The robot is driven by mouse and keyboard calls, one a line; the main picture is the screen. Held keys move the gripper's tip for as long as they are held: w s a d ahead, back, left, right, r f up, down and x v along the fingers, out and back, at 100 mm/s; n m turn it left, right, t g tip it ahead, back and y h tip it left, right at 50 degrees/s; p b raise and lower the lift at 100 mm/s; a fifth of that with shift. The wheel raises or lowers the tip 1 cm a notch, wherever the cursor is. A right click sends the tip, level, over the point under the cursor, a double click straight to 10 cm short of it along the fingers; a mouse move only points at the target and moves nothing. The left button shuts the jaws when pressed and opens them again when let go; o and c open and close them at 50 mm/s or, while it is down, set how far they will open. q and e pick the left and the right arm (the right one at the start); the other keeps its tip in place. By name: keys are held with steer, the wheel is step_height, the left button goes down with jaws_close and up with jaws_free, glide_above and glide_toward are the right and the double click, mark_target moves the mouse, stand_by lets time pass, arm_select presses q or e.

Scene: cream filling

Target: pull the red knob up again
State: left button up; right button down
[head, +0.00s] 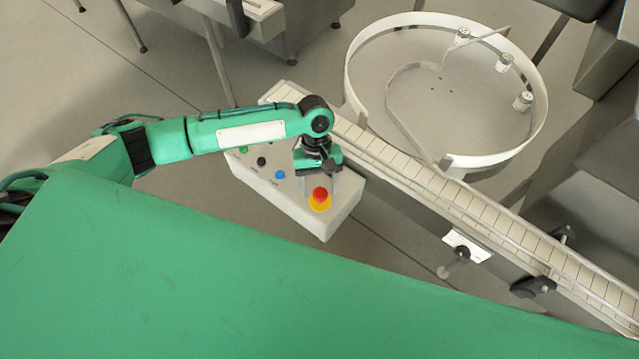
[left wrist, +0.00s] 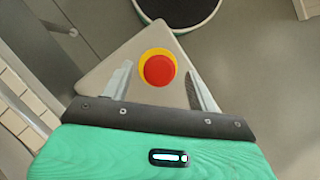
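The red knob (head: 320,194) sits on a yellow ring (head: 319,206) near the front corner of a pale control box (head: 330,225). In the left wrist view the red knob (left wrist: 159,70) shows between and just beyond my two fingers, with its yellow ring (left wrist: 146,58) around it. My left gripper (head: 319,185) is open above the box, with its fingers apart on either side of the knob and no contact that I can make out. It also shows in the left wrist view (left wrist: 159,82). My right gripper is not in view.
Green (head: 243,150), black (head: 261,161) and blue (head: 279,174) buttons lie left of the knob on the box. A slatted conveyor (head: 440,200) runs behind it. A round turntable (head: 445,100) with several small jars stands at the back.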

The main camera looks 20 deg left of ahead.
arm_select(q)
steer(key=shift+w+r, duration=0.1)
steer(key=b+v, duration=0.3)
steer(key=v, duration=1)
steer(key=shift+a+r, duration=0.15)
steer(key=shift+r, duration=0.05)
